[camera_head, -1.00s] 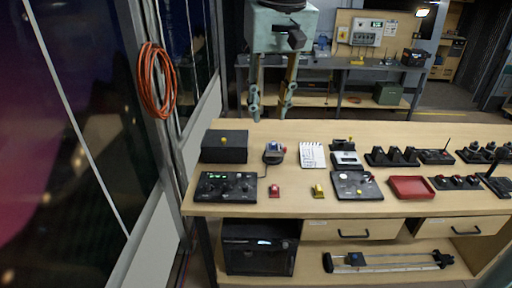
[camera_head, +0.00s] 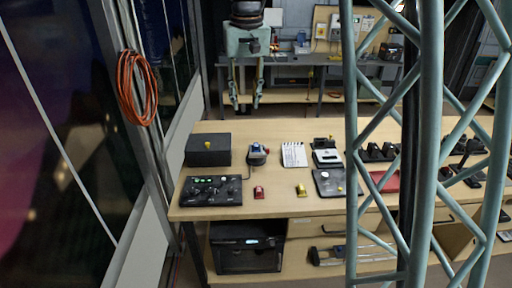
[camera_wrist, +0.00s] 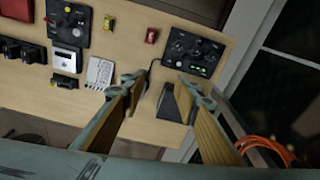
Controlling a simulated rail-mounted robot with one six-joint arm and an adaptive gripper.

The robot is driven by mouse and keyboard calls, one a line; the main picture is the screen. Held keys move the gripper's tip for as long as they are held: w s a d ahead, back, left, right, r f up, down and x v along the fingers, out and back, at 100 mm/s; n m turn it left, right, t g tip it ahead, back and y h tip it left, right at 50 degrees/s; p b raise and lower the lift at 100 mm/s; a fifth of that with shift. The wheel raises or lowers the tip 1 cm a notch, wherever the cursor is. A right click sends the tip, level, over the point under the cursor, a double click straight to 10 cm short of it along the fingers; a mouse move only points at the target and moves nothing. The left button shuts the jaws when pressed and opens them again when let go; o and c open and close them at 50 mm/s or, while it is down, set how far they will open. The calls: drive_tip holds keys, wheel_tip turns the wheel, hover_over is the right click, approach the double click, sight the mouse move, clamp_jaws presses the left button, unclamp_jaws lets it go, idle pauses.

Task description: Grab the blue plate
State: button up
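I cannot make out a clear blue plate. My gripper (camera_head: 246,103) is open and empty beyond the bench's far edge. In the wrist view my open gripper (camera_wrist: 165,88) has its two fingers apart, with the black box (camera_wrist: 176,102) showing between them. The blue-topped device is not clear there and may be behind the left finger.
A black control panel (camera_head: 211,191), red block (camera_head: 258,192), yellow block (camera_head: 301,190) and white ribbed pad (camera_head: 293,154) lie on the bench. A red tray (camera_head: 385,181) is partly behind a green lattice column (camera_head: 430,140). A window wall stands left.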

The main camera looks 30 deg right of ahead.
drive_tip(key=w+d+f+m+p, duration=0.1)
drive_tip(key=w+d+f+p, duration=0.1)
drive_tip(key=w+d+f, duration=0.3)
drive_tip(key=w+d+f+p, duration=0.1)
drive_tip(key=w+d+f, duration=0.15)
drive_tip(key=w, duration=0.35)
drive_tip(key=g+p, duration=0.1)
drive_tip(key=p, duration=0.2)
hover_over(256, 144)
wheel_tip(256, 144, down, 11)
drive_tip(key=shift+s+r+m, duration=0.15)
drive_tip(key=shift+s+m, duration=0.15)
drive_tip(key=shift+m, duration=0.1)
wheel_tip(256, 144, down, 7)
drive_tip(key=shift+f, duration=0.8)
drive_tip(key=shift+w+a+f+p, duration=0.1)
drive_tip(key=shift+f+p, duration=0.1)
drive_tip(key=shift+f, duration=1.1)
drive_tip(key=shift+w+f+p, duration=0.1)
drive_tip(key=shift+f+p, duration=0.05)
drive_tip(key=shift+f, duration=1.15)
